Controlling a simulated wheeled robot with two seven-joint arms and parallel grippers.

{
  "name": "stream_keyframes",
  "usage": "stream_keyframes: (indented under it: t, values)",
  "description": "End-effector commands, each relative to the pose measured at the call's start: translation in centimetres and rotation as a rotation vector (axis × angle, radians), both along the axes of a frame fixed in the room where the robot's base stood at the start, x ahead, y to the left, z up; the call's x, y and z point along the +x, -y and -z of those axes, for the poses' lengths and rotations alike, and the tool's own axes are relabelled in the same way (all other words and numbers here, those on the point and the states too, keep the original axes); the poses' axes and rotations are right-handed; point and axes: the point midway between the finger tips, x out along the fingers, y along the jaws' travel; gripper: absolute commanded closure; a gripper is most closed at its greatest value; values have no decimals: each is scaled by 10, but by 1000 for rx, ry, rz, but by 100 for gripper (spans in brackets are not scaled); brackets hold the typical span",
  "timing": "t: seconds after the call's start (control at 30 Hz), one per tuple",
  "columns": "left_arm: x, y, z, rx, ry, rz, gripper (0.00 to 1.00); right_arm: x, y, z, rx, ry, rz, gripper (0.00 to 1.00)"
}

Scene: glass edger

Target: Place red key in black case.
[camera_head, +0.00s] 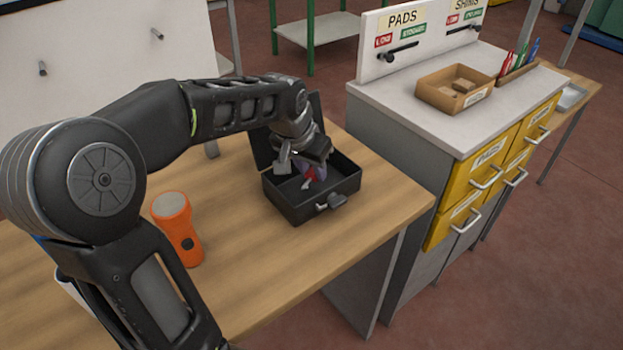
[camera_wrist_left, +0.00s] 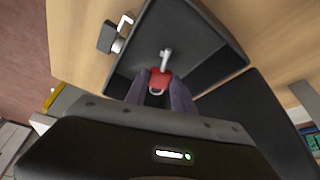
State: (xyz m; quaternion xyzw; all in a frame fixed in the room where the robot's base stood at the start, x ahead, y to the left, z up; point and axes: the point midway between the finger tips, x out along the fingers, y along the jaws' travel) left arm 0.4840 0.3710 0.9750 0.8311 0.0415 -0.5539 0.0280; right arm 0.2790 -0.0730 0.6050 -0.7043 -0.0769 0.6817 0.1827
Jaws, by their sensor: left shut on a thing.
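The black case (camera_head: 334,197) stands open on the wooden table, its lid raised at the back. Its inside wall also shows in the left wrist view (camera_wrist_left: 205,45). The red key (camera_wrist_left: 160,80) is between the fingertips of my left gripper (camera_wrist_left: 161,88), its metal shaft pointing into the case. The red key shows small over the case in the head view (camera_head: 308,181). My left gripper (camera_head: 312,174) is shut on the key at the case's opening. I cannot tell whether the key touches the case floor. My right gripper is not in view.
A metal-topped cabinet with yellow drawers (camera_head: 480,172) stands to the right, bearing a cardboard box (camera_head: 455,88). The table's front part (camera_head: 290,265) is clear.

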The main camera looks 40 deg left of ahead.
Motion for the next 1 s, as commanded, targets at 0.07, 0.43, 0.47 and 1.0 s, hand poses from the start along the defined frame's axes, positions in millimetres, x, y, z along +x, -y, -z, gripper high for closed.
stream_keyframes:
  t: [0.07,0.43,0.47,1.0]
  values:
    - [-1,0,11,-1,-5,-1,100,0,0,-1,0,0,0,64]
    - [-1,0,34,0,-2,0,100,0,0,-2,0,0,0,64]
    - [-1,0,34,0,-2,0,100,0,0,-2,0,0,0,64]
    - [-1,0,36,0,-2,0,48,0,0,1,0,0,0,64]
